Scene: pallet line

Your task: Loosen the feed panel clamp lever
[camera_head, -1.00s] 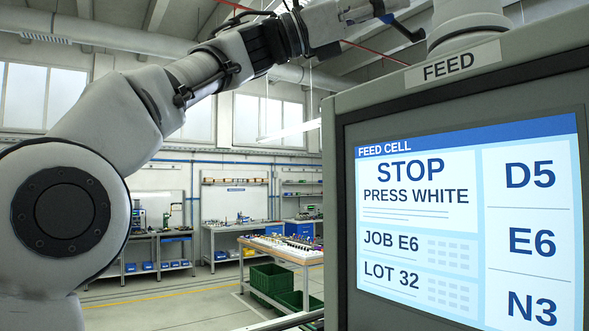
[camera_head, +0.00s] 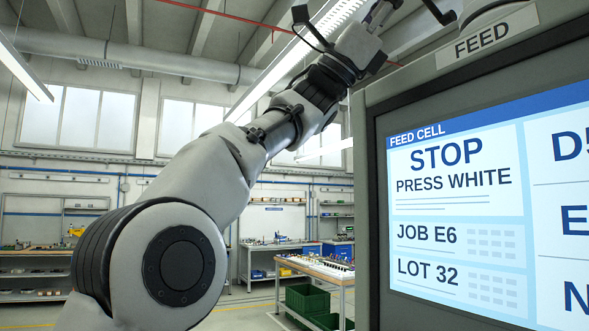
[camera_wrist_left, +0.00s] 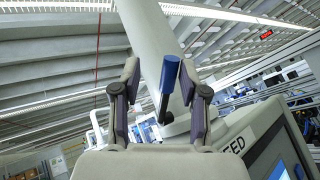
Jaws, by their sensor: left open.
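The clamp lever (camera_wrist_left: 168,78) shows in the left wrist view as a blue handle on a dark arm, in front of a thick pale post (camera_wrist_left: 152,40). My left gripper (camera_wrist_left: 160,72) is open, with one finger on each side of the blue handle in the picture. The handle lies nearer the right finger; I cannot tell whether they touch. In the head view only the lever's dark lower arm (camera_head: 438,12) shows at the top edge; its handle is out of frame. My left gripper (camera_head: 378,12) is partly cut off there, left of the lever. My right gripper is not in view.
The grey feed panel (camera_head: 362,190) stands at the right, its screen (camera_head: 455,205) reading "STOP PRESS WHITE". A "FEED" label (camera_head: 487,43) is on its top edge. A workbench (camera_head: 318,270) and green crates (camera_head: 307,300) stand behind, well away from the arm.

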